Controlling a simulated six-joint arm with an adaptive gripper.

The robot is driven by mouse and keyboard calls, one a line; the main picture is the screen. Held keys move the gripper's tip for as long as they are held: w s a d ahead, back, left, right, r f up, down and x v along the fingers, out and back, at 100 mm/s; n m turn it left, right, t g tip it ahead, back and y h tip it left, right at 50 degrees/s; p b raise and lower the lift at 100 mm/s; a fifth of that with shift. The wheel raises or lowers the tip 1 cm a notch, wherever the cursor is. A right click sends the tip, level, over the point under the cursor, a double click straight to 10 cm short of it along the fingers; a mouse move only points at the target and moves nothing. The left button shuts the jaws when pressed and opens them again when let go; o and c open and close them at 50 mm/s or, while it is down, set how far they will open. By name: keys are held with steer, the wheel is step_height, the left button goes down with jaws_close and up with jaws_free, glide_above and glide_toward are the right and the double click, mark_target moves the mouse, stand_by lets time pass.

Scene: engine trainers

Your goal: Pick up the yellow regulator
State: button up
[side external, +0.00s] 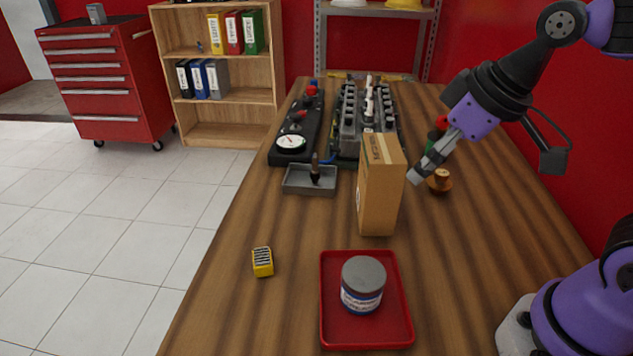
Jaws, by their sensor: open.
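The yellow regulator (263,262) is a small yellow block with a dark ribbed top. It lies alone on the wooden table near the left edge, in front of the grey tray. My gripper (418,176) is at the right, above the table and just right of the tall cardboard box. It is open, and I see nothing between its fingers. It is well apart from the regulator, farther back and to the right.
The cardboard box (380,190) stands upright between my gripper and the regulator. A red tray (328,318) holds a grey-lidded jar (363,284). A grey tray (296,187), engine trainers (365,112) and a brown round part (440,181) are farther back. The table around the regulator is clear.

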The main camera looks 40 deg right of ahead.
steer(key=w+a+f+n+g+y, duration=0.1)
steer(key=w+a+n, duration=0.3)
steer(key=w+a, duration=0.15)
steer(key=n+g+y, duration=0.2)
steer(key=n, duration=0.4)
glide_toward(263, 255)
steer(key=f, duration=0.1)
steer(key=w+f, duration=0.1)
steer(key=f, duration=0.1)
steer(key=shift+a+f, duration=0.15)
steer(key=shift+f, duration=0.05)
steer(key=x, duration=0.5)
steer(key=shift+s+a+f, duration=0.15)
steer(key=shift+a, duration=0.35)
steer(key=c, duration=1.3)
